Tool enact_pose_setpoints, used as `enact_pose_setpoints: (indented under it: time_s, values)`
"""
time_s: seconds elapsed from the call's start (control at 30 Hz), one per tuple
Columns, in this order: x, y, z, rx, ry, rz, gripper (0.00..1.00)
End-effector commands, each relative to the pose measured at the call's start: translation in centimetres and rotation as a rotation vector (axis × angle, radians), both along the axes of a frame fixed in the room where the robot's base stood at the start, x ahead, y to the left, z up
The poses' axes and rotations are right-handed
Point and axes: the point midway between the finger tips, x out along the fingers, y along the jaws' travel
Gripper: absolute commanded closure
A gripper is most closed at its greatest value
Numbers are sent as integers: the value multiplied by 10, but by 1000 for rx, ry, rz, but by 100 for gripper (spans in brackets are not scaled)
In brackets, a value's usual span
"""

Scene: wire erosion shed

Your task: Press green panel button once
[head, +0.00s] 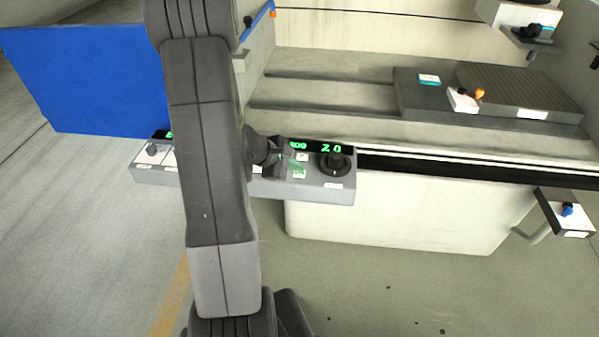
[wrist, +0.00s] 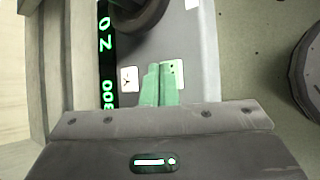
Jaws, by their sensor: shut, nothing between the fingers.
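The grey control panel (head: 322,190) runs below the blue sheet and beside the machine, and it fills the middle of the wrist view (wrist: 202,40). My gripper (wrist: 160,66) has two green fingers lying side by side, shut and empty, with their tips over the panel face. A white plate with green marks (wrist: 179,75) lies right beside the right finger, partly hidden by it. No separate green button shows clearly; the fingers may cover it. I cannot tell whether the fingertips touch the panel. In the head view my arm hides the panel's middle.
A second white plate (wrist: 129,79) lies left of the fingers. A black dial (head: 335,162) and a display with green digits (head: 331,148) are close by. A small side panel with a blue knob (head: 567,210) stands at right. Open floor (head: 400,290) lies in front.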

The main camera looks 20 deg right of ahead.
Motion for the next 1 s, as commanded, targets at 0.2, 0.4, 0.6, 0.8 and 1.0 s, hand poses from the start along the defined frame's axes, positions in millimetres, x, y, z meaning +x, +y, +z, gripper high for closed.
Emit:
enact_pose_setpoints:
  time_s: [0.2,0.4,0.6,0.8,1.0]
  values:
    - [0,0,0,0,0,0,100]
    - [0,0,8,0,0,2,100]
    - [0,0,16,1,0,1,100]
    - [0,0,16,0,0,0,100]
    - [0,0,21,-1,-1,1,100]
